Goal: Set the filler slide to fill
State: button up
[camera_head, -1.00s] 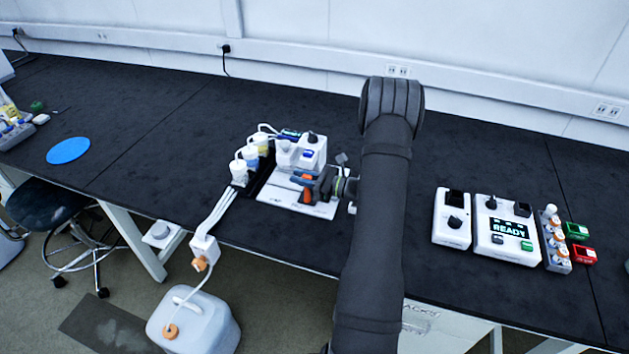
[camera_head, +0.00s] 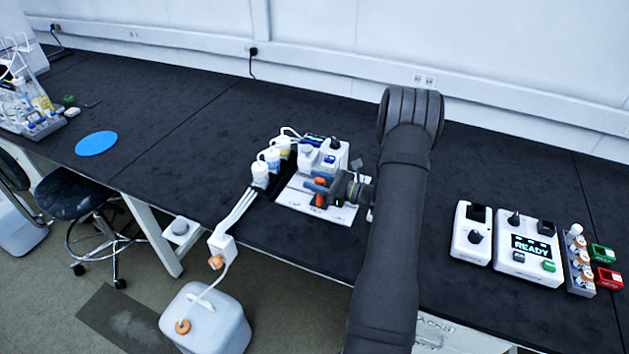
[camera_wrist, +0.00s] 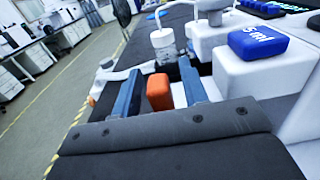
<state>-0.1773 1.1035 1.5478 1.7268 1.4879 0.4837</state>
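An orange block (camera_wrist: 158,92), apparently the filler slide's handle, stands between my gripper's two blue fingers (camera_wrist: 160,86) in the wrist view. Narrow gaps show on both sides of it, so the gripper looks open around it. In the head view the orange handle (camera_head: 319,200) is partly covered by my gripper (camera_head: 317,183), which reaches in from the right over the white base plate (camera_head: 344,214). The filler unit (camera_head: 334,153) is white, with a dark knob and a blue button (camera_wrist: 257,42). The slide's track and position marks are not readable.
White-bodied bottles (camera_head: 260,175) stand left of the filler, with tubes running to a waste jug (camera_head: 205,320) on the floor. At right are a knob box (camera_head: 473,232), a console reading READY (camera_head: 530,247) and a vial rack (camera_head: 580,265). A blue disc (camera_head: 96,143) lies at left.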

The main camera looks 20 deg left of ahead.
jog(key=d, duration=1.6)
jog(key=shift+d, duration=0.4)
jog(key=shift+a, duration=0.1)
jog(key=a, duration=1.7)
jog(key=shift+a, duration=0.15)
jog(key=shift+d, duration=0.3)
